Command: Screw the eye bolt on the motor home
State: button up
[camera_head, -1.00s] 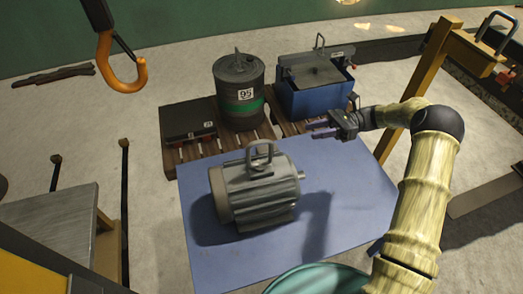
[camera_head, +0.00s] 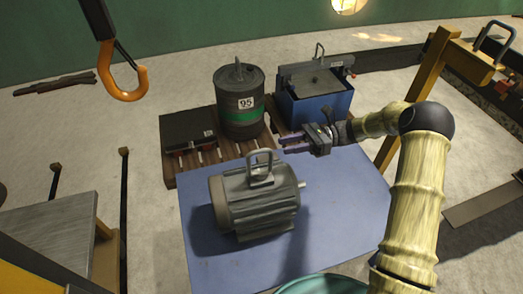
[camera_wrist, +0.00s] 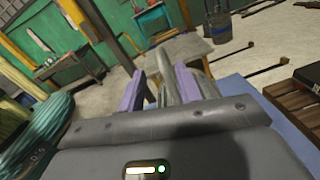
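The grey ribbed motor (camera_head: 255,207) lies on the blue mat (camera_head: 345,200), its shaft pointing right. The eye bolt (camera_head: 249,165), a grey metal loop, stands upright on top of the motor. How far its thread is in I cannot tell. My gripper (camera_head: 288,145) is level, with two purple fingers apart and empty. It is just right of the eye bolt, fingertips towards it, and seems not to touch it. In the wrist view my gripper (camera_wrist: 158,88) shows a gap between its fingers. A grey bar-like shape, probably the eye bolt (camera_wrist: 168,75), shows in and beyond that gap.
Behind the motor, pallets carry a dark flat case (camera_head: 188,128), a drum marked 95 (camera_head: 240,115) and a blue bin (camera_head: 315,105). An orange hook (camera_head: 123,85) hangs at upper left. A yellow post (camera_head: 400,105) stands right. A metal-topped table (camera_head: 50,225) is at left.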

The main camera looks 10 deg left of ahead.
aim_at(261, 151)
jog(key=x, duration=0.9)
jog(key=shift+d+b, duration=0.1)
jog(key=shift+b, duration=0.2)
grip_shut()
